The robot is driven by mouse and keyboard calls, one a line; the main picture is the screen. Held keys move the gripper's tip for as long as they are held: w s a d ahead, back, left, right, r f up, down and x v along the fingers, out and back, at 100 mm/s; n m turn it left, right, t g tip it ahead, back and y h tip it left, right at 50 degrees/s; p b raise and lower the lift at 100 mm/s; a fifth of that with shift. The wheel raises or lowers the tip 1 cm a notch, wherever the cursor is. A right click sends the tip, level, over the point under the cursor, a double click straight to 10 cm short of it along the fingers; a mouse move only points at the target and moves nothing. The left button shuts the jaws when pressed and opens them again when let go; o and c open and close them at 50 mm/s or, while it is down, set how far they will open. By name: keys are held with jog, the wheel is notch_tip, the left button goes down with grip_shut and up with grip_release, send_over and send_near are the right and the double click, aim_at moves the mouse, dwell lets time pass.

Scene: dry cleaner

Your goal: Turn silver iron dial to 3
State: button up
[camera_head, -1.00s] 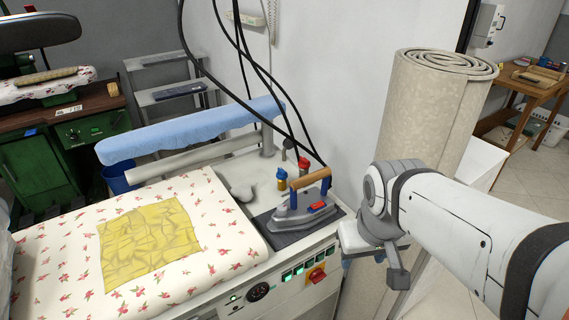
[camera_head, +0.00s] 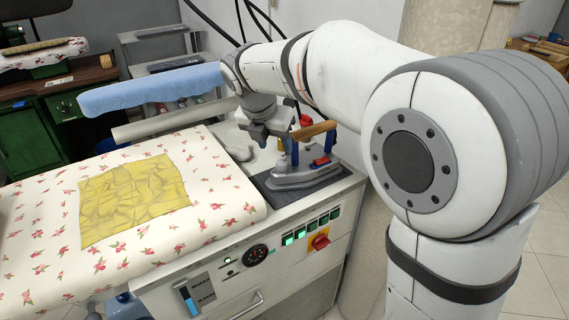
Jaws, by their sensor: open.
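The silver iron (camera_head: 300,177) rests on a dark pad on the right end of the ironing station. It has a wooden handle (camera_head: 314,130) on blue posts and a red part on its top near the right end. My gripper (camera_head: 272,142) is above and just left of the iron's handle, pointing down, open and holding nothing. Whether it touches the handle I cannot tell. No dial numbers on the iron are readable. A red rotary knob (camera_head: 320,241) and a round black dial (camera_head: 256,255) are on the station's front panel below.
A yellow cloth (camera_head: 133,197) lies on the floral ironing board (camera_head: 215,200) left of the iron. A blue padded arm (camera_head: 150,88) runs behind it. Black cables hang behind the iron near the wall. A rolled carpet (camera_head: 455,24) stands at the right, partly hidden by my arm.

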aim_at(281, 162)
jog(key=b+x, duration=0.1)
jog(key=x, duration=0.6)
jog(key=shift+f, duration=0.25)
jog(key=shift+c, duration=0.6)
